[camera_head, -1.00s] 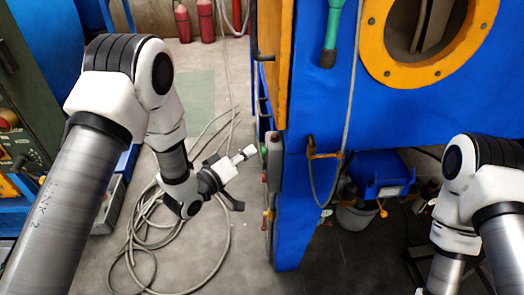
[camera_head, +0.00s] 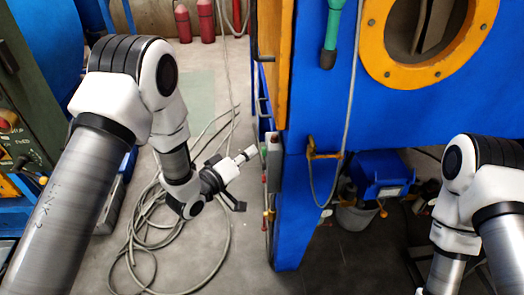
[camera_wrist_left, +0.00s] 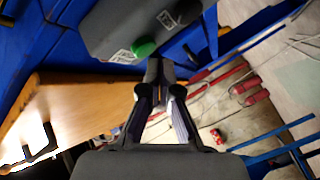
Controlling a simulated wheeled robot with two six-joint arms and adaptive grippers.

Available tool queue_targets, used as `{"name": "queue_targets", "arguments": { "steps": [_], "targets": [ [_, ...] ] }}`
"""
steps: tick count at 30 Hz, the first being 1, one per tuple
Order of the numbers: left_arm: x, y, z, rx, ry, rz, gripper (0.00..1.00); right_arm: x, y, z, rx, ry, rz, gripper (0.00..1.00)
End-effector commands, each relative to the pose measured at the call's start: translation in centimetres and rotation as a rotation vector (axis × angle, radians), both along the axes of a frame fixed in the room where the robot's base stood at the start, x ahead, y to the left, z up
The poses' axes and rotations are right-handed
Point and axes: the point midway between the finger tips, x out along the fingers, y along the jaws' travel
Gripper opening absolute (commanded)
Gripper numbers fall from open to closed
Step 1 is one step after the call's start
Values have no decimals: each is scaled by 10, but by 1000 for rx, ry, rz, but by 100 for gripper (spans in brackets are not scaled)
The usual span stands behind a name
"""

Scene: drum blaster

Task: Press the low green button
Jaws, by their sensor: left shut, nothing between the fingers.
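A green button (camera_wrist_left: 145,46) sticks out of the end of a grey control box (camera_wrist_left: 130,22) in the left wrist view. In the head view the grey box (camera_head: 274,152) is mounted at the left edge of the blue machine. My left gripper (camera_head: 249,153) is shut and empty, just left of the box. In the left wrist view its fingertips (camera_wrist_left: 158,68) are close together, beside and slightly below the button. I cannot tell whether they touch it. My right arm shows at the right of the head view, but its gripper is out of the picture.
The blue machine (camera_head: 400,110) with an orange ring (camera_head: 372,60) fills the right side. A hose lies coiled (camera_head: 140,250) on the floor under my left arm. A green cabinet (camera_head: 25,110) stands at the far left. Red extinguishers (camera_head: 205,22) stand at the back.

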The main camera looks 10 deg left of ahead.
Motion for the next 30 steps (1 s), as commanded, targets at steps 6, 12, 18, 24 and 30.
{"name": "queue_targets", "arguments": {
  "steps": [6, 12, 18, 24, 30],
  "targets": [
    [1, -4, 0, 0, 0, 0, 0, 0, 0, 2, 0, 0, 0, 39],
    [1, -4, 0, 0, 0, 0, 0, 0, 0, 2, 0, 0, 0, 39],
    [2, -6, 0, 1, 0, 0, 0, 0, 0, 2, 0, 0, 0, 39],
    [2, -8, 0, 1, 0, 0, 0, 0, 0, 3, 0, 0, 0, 39],
    [3, -10, 0, 1, 0, 0, 0, 0, 0, 4, 0, 0, 0, 39]
  ]
}}
